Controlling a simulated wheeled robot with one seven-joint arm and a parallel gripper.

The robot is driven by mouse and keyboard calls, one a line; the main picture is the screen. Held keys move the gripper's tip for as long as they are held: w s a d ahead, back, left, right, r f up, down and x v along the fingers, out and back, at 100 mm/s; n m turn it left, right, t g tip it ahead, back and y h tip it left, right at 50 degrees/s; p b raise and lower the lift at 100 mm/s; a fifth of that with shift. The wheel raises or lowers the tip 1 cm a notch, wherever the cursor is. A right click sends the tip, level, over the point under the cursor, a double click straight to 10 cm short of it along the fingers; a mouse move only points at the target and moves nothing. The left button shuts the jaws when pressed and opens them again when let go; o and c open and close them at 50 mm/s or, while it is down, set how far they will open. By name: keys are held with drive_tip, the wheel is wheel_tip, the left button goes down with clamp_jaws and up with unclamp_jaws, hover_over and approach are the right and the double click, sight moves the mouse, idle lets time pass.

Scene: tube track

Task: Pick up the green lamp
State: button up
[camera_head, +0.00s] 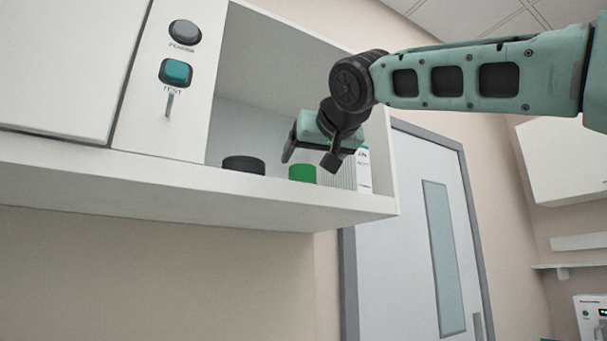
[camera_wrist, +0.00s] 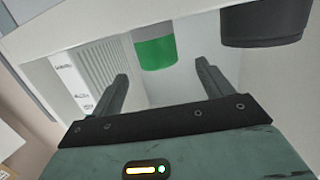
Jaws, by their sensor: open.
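The green lamp (camera_head: 302,173) sits on the open shelf of the wall cabinet, and its lower part is hidden by the shelf's front edge in the head view. In the wrist view the green lamp (camera_wrist: 155,50) shows a green band with a pale part at its top edge in the picture. My gripper (camera_head: 308,160) is at the shelf opening, above and close to the lamp. In the wrist view my gripper (camera_wrist: 160,82) has its two fingers spread apart, with nothing between them. The lamp appears beyond the fingertips, roughly centred between them.
A black round object (camera_head: 243,165) stands left of the lamp on the shelf. A white ribbed box (camera_head: 363,170) stands close on the right. The shelf's front edge (camera_head: 200,182) runs below, and a panel with a teal switch (camera_head: 176,72) is at left.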

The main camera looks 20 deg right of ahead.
sight(300, 177)
drive_tip(key=w+p, duration=0.1)
drive_tip(key=w, duration=0.2)
drive_tip(key=w+f+p, duration=0.1)
drive_tip(key=w, duration=0.1)
drive_tip(key=w+p, duration=0.1)
drive_tip(key=w, duration=0.2)
drive_tip(key=shift+w+d+f+p, duration=0.1)
drive_tip(key=shift+w+f+p, duration=0.2)
drive_tip(key=shift+f+p, duration=0.05)
drive_tip(key=shift+c, duration=0.3)
drive_tip(key=c, duration=1)
drive_tip(key=shift+c, duration=0.2)
drive_tip(key=shift+r, duration=0.1)
